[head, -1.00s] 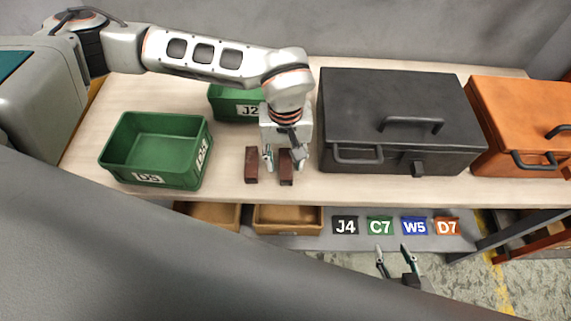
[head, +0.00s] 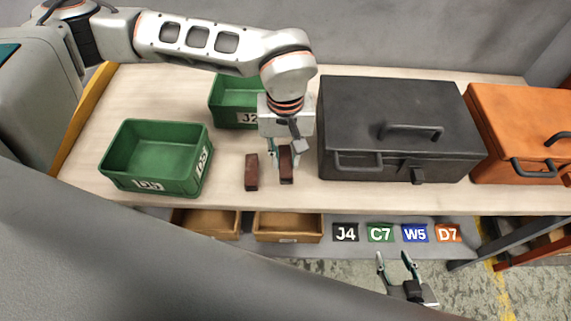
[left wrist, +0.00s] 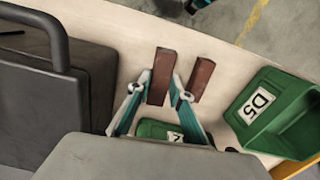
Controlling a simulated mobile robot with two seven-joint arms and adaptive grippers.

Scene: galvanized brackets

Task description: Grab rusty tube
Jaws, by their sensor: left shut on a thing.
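In the left wrist view this held tube (left wrist: 161,82) sits between the fingertips of the gripper (left wrist: 161,88). My right gripper (head: 395,259) is open and empty, low in front of the bench.
A green bin marked D5 (head: 150,185) stands left; a green J2 bin (head: 232,84) is behind the arm. A black toolbox (head: 360,112) stands close right of the held tube, with an orange box (head: 510,120) beyond. Brown trays (head: 288,228) and labels are on the lower shelf.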

